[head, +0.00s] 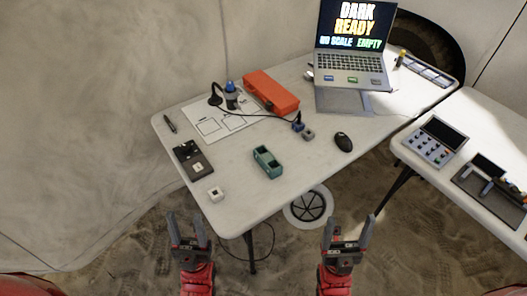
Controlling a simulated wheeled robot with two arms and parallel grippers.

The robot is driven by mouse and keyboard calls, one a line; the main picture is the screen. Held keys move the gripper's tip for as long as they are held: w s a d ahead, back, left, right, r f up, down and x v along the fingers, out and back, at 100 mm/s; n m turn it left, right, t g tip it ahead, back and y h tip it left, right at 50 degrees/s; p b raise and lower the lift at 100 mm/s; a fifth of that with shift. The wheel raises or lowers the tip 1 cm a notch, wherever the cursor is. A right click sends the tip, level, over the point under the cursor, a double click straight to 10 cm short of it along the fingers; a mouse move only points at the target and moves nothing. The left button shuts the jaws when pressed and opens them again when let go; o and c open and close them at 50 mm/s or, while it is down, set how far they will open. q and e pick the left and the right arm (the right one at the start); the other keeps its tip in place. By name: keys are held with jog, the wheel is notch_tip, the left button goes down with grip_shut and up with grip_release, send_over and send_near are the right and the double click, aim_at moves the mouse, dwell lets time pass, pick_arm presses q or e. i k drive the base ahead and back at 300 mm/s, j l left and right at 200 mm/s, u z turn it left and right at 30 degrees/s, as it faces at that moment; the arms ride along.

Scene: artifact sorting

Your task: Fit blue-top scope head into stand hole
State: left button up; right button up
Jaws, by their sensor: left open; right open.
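A small blue piece (298,122) lies near a dark cable, right of the sheet. My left gripper (187,222) is open and empty, in front of the table's near edge. My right gripper (347,222) is open and empty, also in front of the table and far from these pieces.
Around them are the marked sheet (208,127), orange box (272,92), teal holder (267,162), black device (192,160), white cube (216,194), grey block (308,134), mouse (343,142) and laptop (351,62). A second table (470,125) is at right. The table's front middle is mostly clear.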

aim_at(268, 162)
jog(key=i+l+u, duration=0.85)
jog(key=i+l, duration=0.15)
jog(key=l, duration=0.15)
